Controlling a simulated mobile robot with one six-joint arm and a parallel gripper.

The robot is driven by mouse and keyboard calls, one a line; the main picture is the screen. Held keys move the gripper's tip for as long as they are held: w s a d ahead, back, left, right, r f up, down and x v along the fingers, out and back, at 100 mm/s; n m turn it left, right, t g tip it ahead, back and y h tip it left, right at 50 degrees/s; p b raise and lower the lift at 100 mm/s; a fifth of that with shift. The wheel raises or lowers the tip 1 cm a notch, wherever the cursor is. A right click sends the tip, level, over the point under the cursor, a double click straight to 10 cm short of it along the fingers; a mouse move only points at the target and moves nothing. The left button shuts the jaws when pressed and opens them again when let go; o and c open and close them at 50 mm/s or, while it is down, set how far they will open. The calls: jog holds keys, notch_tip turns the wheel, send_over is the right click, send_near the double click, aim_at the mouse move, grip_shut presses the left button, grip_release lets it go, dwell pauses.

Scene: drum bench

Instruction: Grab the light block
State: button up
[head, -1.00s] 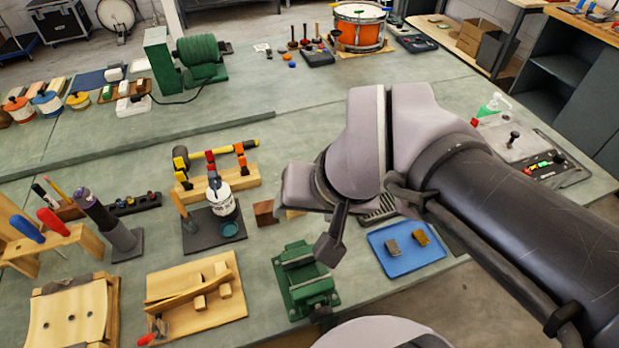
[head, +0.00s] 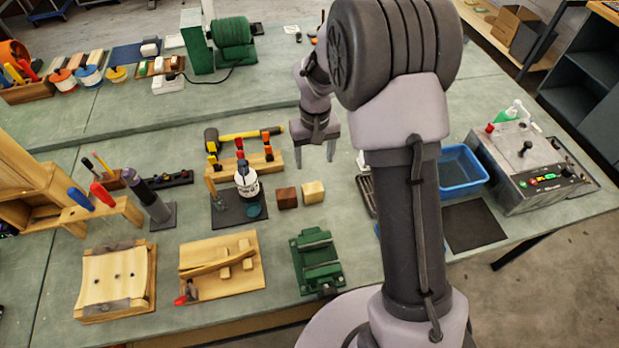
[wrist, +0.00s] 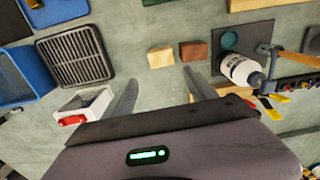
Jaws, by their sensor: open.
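The light block (head: 313,192) is a small pale wooden cube on the green bench. It sits just right of a dark brown block (head: 287,198), with a narrow gap between them. In the wrist view the light block (wrist: 160,56) lies beyond my fingertips, with the dark block (wrist: 194,51) to its right. My gripper (head: 315,154) is open and empty, pointing down above the bench behind the blocks. In the wrist view its two fingers (wrist: 160,80) stand apart, and the light block shows beyond the space between them. Neither finger appears to touch a block.
A glue bottle (head: 246,180) stands on a dark mat left of the blocks. A green vise (head: 316,262) is in front of them. A black slotted tray (wrist: 76,56) and blue bin (head: 462,172) lie to their right in the head view. A hammer rack (head: 245,158) is behind.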

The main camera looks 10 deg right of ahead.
jog(key=b, duration=0.2)
send_over(313, 188)
notch_tip(313, 188, down, 9)
jog(key=shift+w+d+r, duration=0.1)
notch_tip(313, 188, down, 6)
jog(key=shift+r+b, duration=0.15)
jog(key=shift+b, duration=0.6)
jog(key=shift+r, duration=0.1)
jog(key=shift+c, duration=0.3)
jog(key=c, duration=1.1)
